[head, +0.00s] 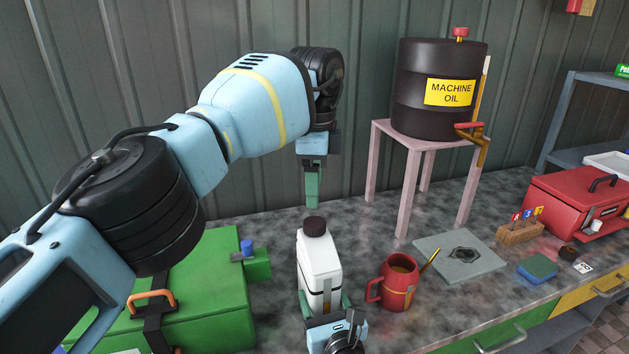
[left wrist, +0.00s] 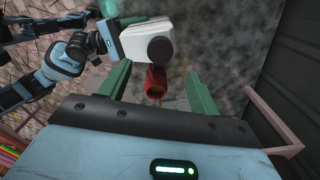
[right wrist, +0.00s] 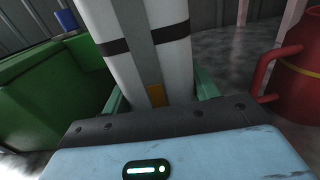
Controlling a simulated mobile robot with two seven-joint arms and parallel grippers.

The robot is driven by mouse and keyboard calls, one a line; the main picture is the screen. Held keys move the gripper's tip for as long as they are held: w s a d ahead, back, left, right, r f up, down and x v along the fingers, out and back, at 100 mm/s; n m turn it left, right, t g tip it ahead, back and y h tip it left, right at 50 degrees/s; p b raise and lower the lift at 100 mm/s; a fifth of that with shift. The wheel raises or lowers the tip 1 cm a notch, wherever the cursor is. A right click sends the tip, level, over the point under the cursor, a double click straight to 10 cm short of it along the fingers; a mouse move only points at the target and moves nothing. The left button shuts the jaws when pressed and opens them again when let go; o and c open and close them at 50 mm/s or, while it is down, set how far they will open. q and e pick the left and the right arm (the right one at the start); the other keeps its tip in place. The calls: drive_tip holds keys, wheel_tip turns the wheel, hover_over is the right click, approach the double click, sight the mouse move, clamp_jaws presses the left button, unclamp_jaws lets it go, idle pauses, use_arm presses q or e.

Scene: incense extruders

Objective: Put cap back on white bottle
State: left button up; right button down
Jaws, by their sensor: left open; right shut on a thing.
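The white bottle (head: 320,268) stands upright on the bench with a dark brown cap (head: 315,227) on its neck; I cannot tell whether it is screwed tight. My right gripper (head: 322,303) is shut on the bottle's body from the front. In the right wrist view the bottle (right wrist: 170,50) fills the space between the fingers. My left gripper (head: 312,203) is open and points down, just above the cap in the head view. In the left wrist view the cap (left wrist: 160,49) and bottle (left wrist: 138,42) lie beyond the green fingertips, apart from them.
A red mug (head: 397,285) of dark liquid stands right of the bottle. A green toolbox (head: 205,295) is at the left. A machine oil drum (head: 415,100) sits on a pink stand (head: 403,185) behind. A grey slab (head: 455,255) and a small dark round thing (head: 567,253) lie farther right.

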sight(315, 222)
use_arm(q)
drive_tip(key=shift+f, duration=4.05)
drive_tip(key=c, duration=1.1)
drive_tip(key=shift+o, duration=0.2)
